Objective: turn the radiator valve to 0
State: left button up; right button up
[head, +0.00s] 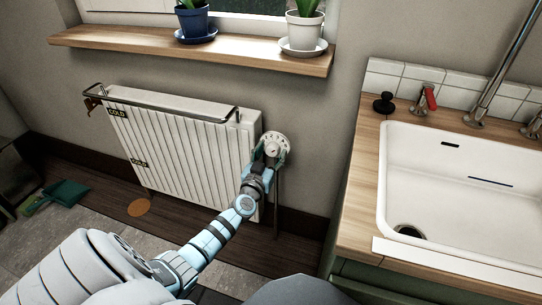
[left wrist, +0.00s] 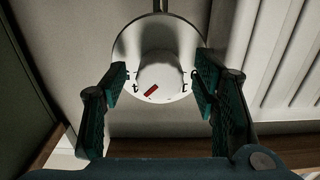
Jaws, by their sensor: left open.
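The radiator valve (head: 277,143) is a white round dial at the right end of the white radiator (head: 185,150). In the left wrist view the valve (left wrist: 158,38) shows a grey-white disc with a raised knob in its middle. A red mark lies at the lower edge of the knob, with dark figures around it that I cannot read. My left gripper (head: 266,155) is at the valve. In the left wrist view the left gripper (left wrist: 161,78) is open, one finger on each side of the knob. I cannot tell whether the fingers touch it. My right gripper is out of view.
A wooden sill (head: 230,58) with a blue pot (head: 193,22) and a white pot (head: 303,30) is above the radiator. A wooden counter (head: 352,215) with a white sink (head: 460,180) stands to the right. A green dustpan (head: 65,192) lies on the floor at left.

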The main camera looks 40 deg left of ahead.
pick_arm(q)
jog(key=c, duration=1.2)
jog(key=shift+o, duration=0.2)
